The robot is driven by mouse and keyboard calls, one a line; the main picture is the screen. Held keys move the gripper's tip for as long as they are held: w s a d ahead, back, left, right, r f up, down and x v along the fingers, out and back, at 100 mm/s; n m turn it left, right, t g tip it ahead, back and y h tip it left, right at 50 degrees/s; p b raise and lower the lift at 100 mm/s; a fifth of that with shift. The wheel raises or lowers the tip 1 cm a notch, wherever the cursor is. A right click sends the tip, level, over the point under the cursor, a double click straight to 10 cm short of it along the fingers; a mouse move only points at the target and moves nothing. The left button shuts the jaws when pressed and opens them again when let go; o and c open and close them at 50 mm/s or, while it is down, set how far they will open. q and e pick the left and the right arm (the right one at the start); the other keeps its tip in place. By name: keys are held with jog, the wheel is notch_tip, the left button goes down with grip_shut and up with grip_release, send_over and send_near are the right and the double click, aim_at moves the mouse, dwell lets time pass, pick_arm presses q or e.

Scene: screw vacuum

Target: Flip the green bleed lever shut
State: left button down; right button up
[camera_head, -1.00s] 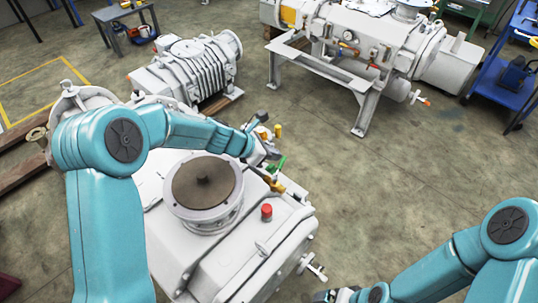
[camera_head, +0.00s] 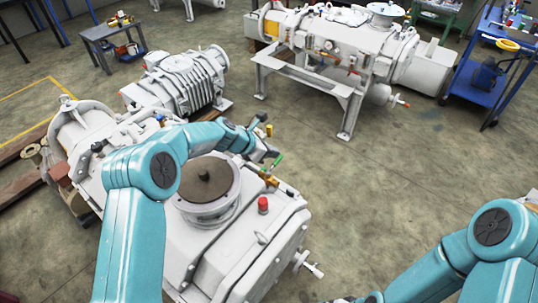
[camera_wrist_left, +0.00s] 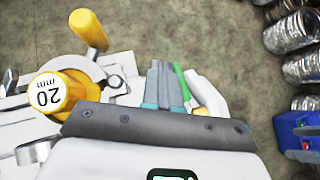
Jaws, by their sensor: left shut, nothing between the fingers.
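The green bleed lever (camera_head: 277,161) stands up at a slant at the far edge of the white pump housing (camera_head: 215,245), above a brass-coloured fitting (camera_head: 269,179). In the left wrist view the lever (camera_wrist_left: 182,83) is a narrow green strip just right of my fingers. My left gripper (camera_head: 268,152) is shut and empty close beside the lever; it also shows in the left wrist view (camera_wrist_left: 165,75). I cannot tell whether it touches the lever.
A round flange with a brown top (camera_head: 208,180) and a red cap (camera_head: 263,204) stand on the housing. A yellow handle (camera_wrist_left: 88,30) and yellow "20 mm" part (camera_wrist_left: 62,95) lie left of my fingers. Open floor (camera_head: 400,170) is to the right.

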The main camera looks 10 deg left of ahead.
pick_arm(q)
jog(key=shift+w, duration=0.15)
pick_arm(e)
jog(key=shift+s+r, duration=0.1)
jog(key=shift+s, duration=0.25)
pick_arm(q)
jog(key=shift+a, duration=0.1)
pick_arm(e)
jog(key=shift+a, duration=0.15)
pick_arm(q)
jog(key=shift+r, duration=0.1)
jog(key=b+v, duration=0.3)
jog(key=v, duration=1.3)
pick_arm(e)
notch_tip(320, 180, down, 3)
jog(key=shift+f, duration=0.15)
pick_arm(q)
jog(key=shift+a, duration=0.1)
